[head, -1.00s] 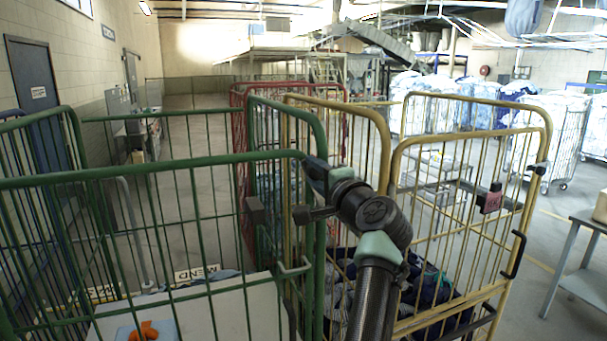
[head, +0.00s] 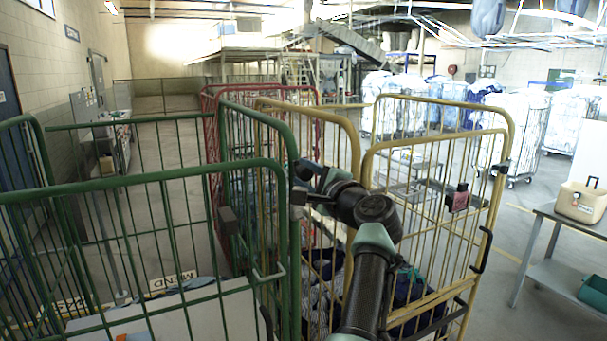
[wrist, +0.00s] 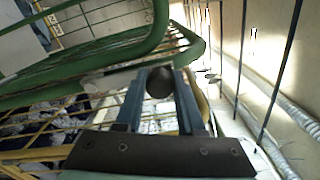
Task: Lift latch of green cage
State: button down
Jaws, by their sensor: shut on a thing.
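The green cage (head: 135,183) stands at the left in the head view, its front gate and top rail nearest me. My gripper (head: 299,184) is at the upper right corner of this gate, beside the green post. The wrist view shows my gripper (wrist: 160,92) with its two blue-grey fingers on either side of a dark round knob (wrist: 159,82), shut on it. The knob is close to the curved green rails (wrist: 120,45). It looks like the latch's knob, but the latch body is mostly hidden. A dark block (head: 228,219) sits on the green gate, left of my gripper.
A yellow cage (head: 440,144) holding dark cloth stands close on the right, partly behind my arm. A red cage (head: 212,95) is behind. A table (head: 575,222) with a tan box (head: 582,202) stands at far right. Open floor (head: 500,240) lies between.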

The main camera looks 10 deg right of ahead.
jog(key=shift+d, duration=0.1)
jog(key=c, duration=0.5)
grip_release()
jog(key=b+v, duration=0.6)
jog(key=v, duration=0.7)
